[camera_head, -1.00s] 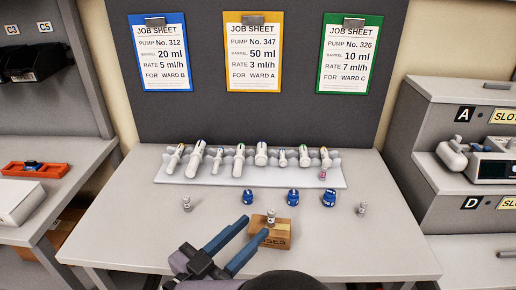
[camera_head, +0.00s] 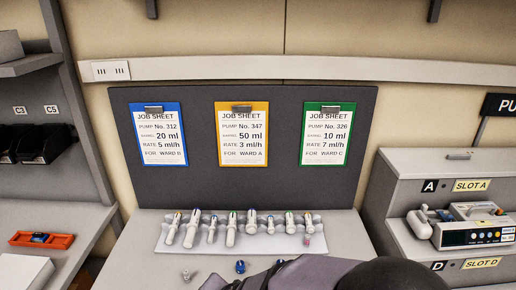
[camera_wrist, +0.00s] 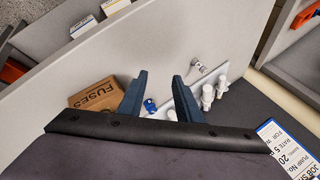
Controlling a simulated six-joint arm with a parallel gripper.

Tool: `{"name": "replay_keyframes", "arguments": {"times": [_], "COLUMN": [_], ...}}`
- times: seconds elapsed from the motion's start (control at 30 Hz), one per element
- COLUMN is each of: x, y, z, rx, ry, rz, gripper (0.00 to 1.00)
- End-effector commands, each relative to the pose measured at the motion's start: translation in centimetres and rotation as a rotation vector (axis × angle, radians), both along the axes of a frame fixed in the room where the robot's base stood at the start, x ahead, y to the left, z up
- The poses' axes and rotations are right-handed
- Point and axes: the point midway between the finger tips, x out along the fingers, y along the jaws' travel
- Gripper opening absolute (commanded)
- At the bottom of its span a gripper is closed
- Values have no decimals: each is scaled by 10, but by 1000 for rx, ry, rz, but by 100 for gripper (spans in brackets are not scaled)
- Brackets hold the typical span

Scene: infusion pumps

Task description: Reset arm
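My gripper (camera_wrist: 160,80) shows in the wrist view with its two dark blue fingers apart and nothing held between them. A blue round part (camera_wrist: 150,105) on the table shows in the gap, below the fingers. In the head view my dark arm (camera_head: 335,274) crosses the bottom edge, and the fingers are out of sight there. The arm hides much of the table front (camera_head: 130,250). A cardboard FUSES box (camera_wrist: 93,94) lies left of the fingers in the wrist view.
Several white syringes lie on a pale rack (camera_head: 290,245) at the back of the table. Blue (camera_head: 158,160), yellow (camera_head: 241,160) and green (camera_head: 325,160) job sheets hang behind. A shelf with a pump (camera_head: 474,236) stands at right, an orange tray (camera_head: 42,240) at left.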

Motion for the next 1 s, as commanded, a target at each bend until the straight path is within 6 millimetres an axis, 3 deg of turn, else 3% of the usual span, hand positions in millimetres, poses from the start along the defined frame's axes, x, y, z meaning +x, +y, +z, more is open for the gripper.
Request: {"name": "replay_keyframes", "arguments": {"times": [0.17, 0.3, 0.5, 0.6, 0.77, 1.0], "x": [-37, -64, -97, -110, -119, -120], "y": [-60, -120, -199, -225, -243, -245], "z": [-16, -27, -32, -32, -31, -31], "rx": [-107, -220, -369, -419, -456, -460], "ry": [159, 246, 358, 402, 435, 439], "rz": [261, 411, 516, 539, 556, 559], "gripper": [32, 32, 32, 32, 32, 32]}}
